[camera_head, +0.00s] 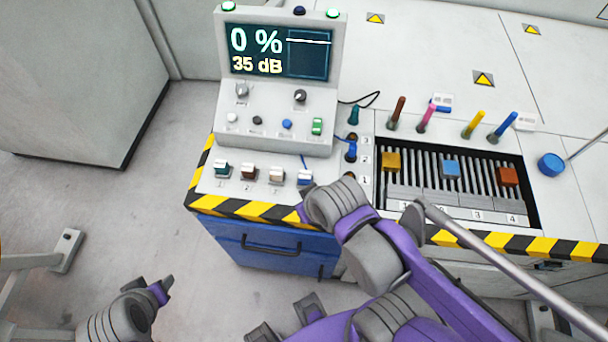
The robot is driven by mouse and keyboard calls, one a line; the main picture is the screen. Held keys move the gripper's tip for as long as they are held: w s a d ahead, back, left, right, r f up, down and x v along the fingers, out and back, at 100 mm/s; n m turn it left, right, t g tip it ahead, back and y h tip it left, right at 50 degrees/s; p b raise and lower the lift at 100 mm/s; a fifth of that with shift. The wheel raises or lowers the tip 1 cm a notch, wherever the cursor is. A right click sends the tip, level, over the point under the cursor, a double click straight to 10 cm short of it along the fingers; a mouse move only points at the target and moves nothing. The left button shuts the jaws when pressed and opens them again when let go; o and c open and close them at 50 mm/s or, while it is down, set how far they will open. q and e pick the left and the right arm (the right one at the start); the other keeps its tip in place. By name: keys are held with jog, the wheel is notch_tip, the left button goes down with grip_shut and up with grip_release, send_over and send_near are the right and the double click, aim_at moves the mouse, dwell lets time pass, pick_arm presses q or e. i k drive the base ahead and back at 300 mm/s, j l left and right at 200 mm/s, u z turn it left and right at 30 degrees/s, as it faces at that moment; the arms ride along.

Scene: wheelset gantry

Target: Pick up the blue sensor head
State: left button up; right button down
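Several small blue pieces are in view. In the front row on the console's ledge, a blue-topped piece (304,178) stands at the right end, above the label 4. I take this to be the blue sensor head. My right gripper (306,200) is just in front of it, close to its lower edge. I cannot tell whether they touch. The wrist hides most of the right fingers, so their opening is unclear. My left gripper (164,288) is low at the left, over the floor and away from the bench. Its fingers are seen edge-on.
Teal (221,168), brown (248,172) and beige (276,175) pieces stand left of the blue one. A console (278,115) rises behind. Right are a slatted tray (420,210) with coloured blocks, several upright handles and a blue disc (551,164) with a rod.

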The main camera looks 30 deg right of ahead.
aim_at(305, 176)
jog(key=z, duration=2.55)
jog(key=u, duration=1.4)
jog(key=l+u, duration=0.25)
jog(key=u, duration=0.2)
jog(key=k+l+u, duration=0.15)
jog(key=u, duration=0.35)
jog(key=k+l+u, duration=0.15)
jog(key=u, duration=0.3)
jog(key=l, duration=0.05)
